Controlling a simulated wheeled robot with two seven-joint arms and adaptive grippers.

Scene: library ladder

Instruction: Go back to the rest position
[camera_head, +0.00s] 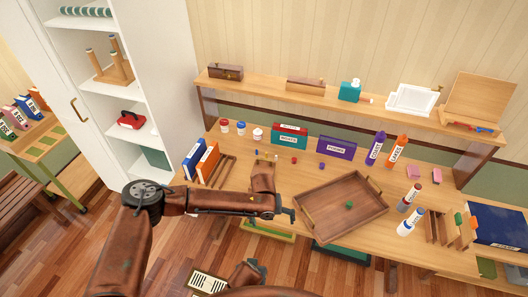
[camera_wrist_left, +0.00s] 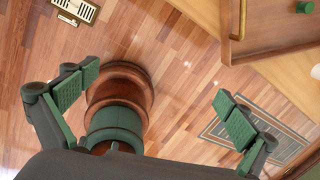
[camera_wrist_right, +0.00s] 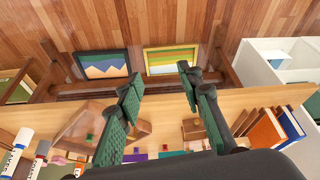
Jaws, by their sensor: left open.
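My left gripper (camera_head: 288,213) hangs over the front part of the desk, just left of the wooden tray (camera_head: 322,231). A small green block (camera_head: 349,205) lies in the tray and also shows in the left wrist view (camera_wrist_left: 305,7).
The desk (camera_head: 275,178) carries books, jars, boxes, glue bottles and markers. A raised shelf (camera_head: 330,97) runs along its back. A white bookcase (camera_head: 140,80) stands at left. Framed pictures (camera_wrist_right: 102,65) are below the desk's front edge. Open floor lies in front.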

